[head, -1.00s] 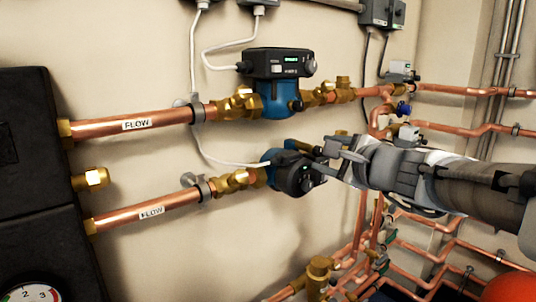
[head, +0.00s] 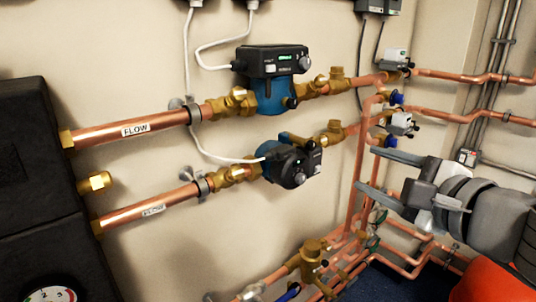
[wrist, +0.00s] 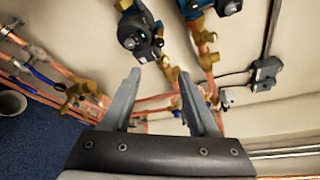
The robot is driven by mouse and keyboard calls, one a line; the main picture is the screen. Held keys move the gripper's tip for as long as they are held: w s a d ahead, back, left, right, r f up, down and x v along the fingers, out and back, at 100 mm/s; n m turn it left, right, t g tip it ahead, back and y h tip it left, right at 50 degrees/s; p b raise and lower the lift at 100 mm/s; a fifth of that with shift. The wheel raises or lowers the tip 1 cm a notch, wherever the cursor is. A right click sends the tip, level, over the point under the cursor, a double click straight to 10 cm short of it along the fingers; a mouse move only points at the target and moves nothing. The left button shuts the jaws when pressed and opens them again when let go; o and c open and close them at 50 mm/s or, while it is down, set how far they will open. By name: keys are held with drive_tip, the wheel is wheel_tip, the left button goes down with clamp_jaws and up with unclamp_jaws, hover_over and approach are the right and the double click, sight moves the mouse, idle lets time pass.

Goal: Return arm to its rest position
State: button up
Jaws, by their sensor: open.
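My gripper (head: 378,173) is at the right in the head view, its two fingers apart and pointing left. It holds nothing. Its fingertips are to the right of the lower pump (head: 292,165), with a clear gap between them. The lower pump is blue and black, on the lower FLOW pipe (head: 150,209). In the wrist view, the open fingers of my gripper (wrist: 159,75) point up the picture, and the lower pump (wrist: 138,38) is beyond the left fingertip. Part of my arm is cut off by the right edge of the head view.
The upper pump (head: 272,80), with a lit green display, is on the upper FLOW pipe (head: 130,130). A black casing (head: 35,170) stands at the left. Copper pipes (head: 362,185) run behind my gripper. A red rounded thing (head: 490,283) is at the lower right. Blue floor (wrist: 40,145) shows in the wrist view.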

drive_tip(key=shift+s, duration=0.15)
drive_tip(key=s+a+f+n+g+h, duration=0.25)
drive_tip(key=s+f+n+g, duration=0.2)
drive_tip(key=f+n, duration=0.4)
drive_tip(key=s+a+f+n+g+h, duration=0.2)
drive_tip(key=s+a+f+n+g, duration=0.25)
drive_tip(key=n, duration=0.75)
wheel_tip(320, 180, up, 21)
drive_tip(key=d+p, duration=0.2)
drive_tip(key=p, duration=2)
drive_tip(key=shift+w+g+p, duration=0.2)
drive_tip(key=shift+g+p, duration=0.1)
